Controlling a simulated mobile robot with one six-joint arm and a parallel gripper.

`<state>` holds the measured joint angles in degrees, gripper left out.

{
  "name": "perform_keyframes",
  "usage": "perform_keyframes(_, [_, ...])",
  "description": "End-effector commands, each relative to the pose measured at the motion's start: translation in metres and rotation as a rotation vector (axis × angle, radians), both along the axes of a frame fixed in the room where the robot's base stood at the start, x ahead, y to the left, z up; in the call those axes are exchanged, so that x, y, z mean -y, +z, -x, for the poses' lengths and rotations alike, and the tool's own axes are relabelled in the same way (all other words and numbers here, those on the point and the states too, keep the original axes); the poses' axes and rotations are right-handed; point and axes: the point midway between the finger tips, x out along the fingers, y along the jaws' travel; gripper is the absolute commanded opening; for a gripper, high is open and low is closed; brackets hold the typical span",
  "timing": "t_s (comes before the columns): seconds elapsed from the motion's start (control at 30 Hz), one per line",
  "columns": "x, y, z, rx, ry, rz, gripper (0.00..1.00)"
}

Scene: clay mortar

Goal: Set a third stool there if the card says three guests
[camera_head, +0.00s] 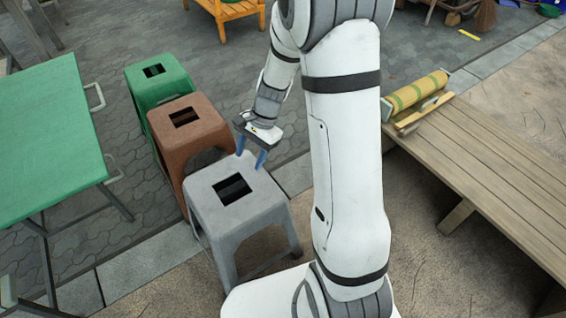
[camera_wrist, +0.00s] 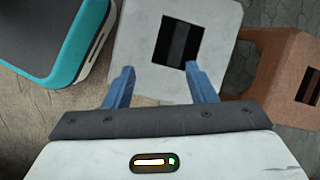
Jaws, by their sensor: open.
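A grey plastic stool (camera_head: 262,205) with a slot in its seat stands upright nearest me. A brown stool (camera_head: 205,130) and a green stool (camera_head: 150,92) stand behind it in a row. My gripper (camera_head: 250,154) has blue fingers, open and empty, pointing down at the grey stool's far edge. In the wrist view the fingers (camera_wrist: 160,70) overlap the near part of the grey seat (camera_wrist: 138,38). I cannot tell whether they touch it. The brown stool (camera_wrist: 278,72) shows at the right there. No card is visible in either view.
A green folding table (camera_head: 50,140) stands left of the stools. A wooden slatted platform (camera_head: 490,150) with a rolled yellow-green mat (camera_head: 415,92) is at the right. An orange wooden piece (camera_head: 232,10) and a broom (camera_head: 486,15) are at the back. Open paving lies behind the stools.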

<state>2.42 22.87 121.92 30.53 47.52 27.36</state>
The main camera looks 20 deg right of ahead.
Motion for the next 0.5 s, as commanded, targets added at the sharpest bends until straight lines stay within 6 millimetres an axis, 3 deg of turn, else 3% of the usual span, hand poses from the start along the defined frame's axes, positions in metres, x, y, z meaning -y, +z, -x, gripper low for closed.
perform_keyframes(0.03, [0.004,0.021,0.012,0.048,0.071,0.019,0.51])
perform_keyframes(0.2, [0.021,0.069,0.057,0.175,0.331,0.100,0.51])
perform_keyframes(0.5, [0.055,0.122,0.135,0.341,0.738,0.274,0.51])
